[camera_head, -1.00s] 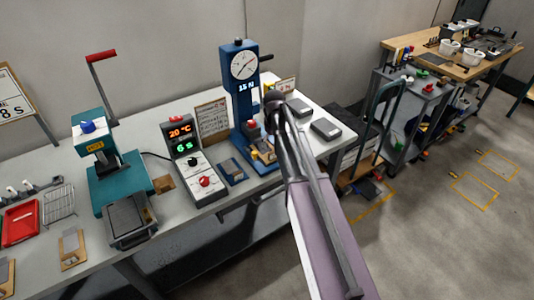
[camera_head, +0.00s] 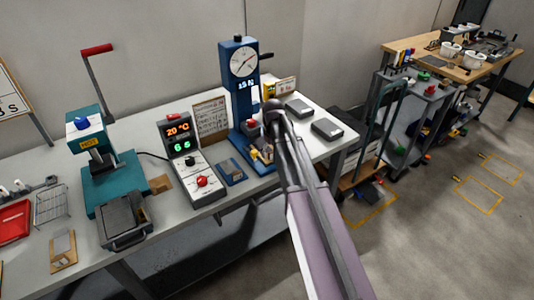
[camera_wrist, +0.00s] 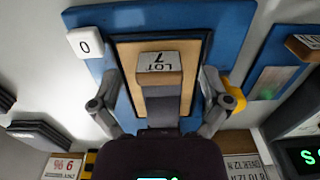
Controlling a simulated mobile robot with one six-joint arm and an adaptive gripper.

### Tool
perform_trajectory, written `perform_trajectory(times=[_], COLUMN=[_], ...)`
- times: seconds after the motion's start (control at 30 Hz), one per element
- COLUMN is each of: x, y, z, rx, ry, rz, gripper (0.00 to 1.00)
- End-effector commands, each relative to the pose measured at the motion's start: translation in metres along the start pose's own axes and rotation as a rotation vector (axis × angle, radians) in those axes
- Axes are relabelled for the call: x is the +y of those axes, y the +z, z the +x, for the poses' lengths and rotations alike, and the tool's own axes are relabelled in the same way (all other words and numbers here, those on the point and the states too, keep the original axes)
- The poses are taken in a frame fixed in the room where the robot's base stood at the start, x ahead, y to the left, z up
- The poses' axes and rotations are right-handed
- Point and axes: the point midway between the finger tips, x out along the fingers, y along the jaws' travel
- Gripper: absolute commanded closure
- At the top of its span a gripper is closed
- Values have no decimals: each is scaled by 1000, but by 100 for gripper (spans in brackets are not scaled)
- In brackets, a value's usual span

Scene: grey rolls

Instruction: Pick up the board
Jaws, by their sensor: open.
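A tan board (camera_wrist: 126,55) with a dark rim lies on the blue base (camera_wrist: 228,22) of the gauge stand in the wrist view. A block marked LOT 7 (camera_wrist: 159,61) sits over its middle. My gripper (camera_wrist: 160,78) is open, with one finger on each side of the board and block. I cannot tell whether the fingers touch them. In the head view the blue gauge stand (camera_head: 242,95) stands towards the bench's right end. My arm there partly covers the stand's base, and the board is hard to make out.
A white block marked 0 (camera_wrist: 85,43) sits by the base's edge. A controller (camera_head: 190,165), a small blue plate (camera_head: 231,171) and a teal press (camera_head: 97,160) stand to the left. Dark grey slabs (camera_head: 327,129) lie to the right. A cart (camera_head: 412,120) stands beyond the bench.

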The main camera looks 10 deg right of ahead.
Motion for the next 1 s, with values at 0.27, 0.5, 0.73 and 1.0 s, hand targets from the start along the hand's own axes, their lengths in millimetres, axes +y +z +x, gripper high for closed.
perform_trajectory(times=[0.27,0.5,0.73,1.0], x=[0,0,0,0], y=[0,0,0,0], z=[0,0,0,-1], rx=[0,0,0,0], ry=[0,0,0,0], rz=[0,0,0,0], gripper=[3,53,92,92])
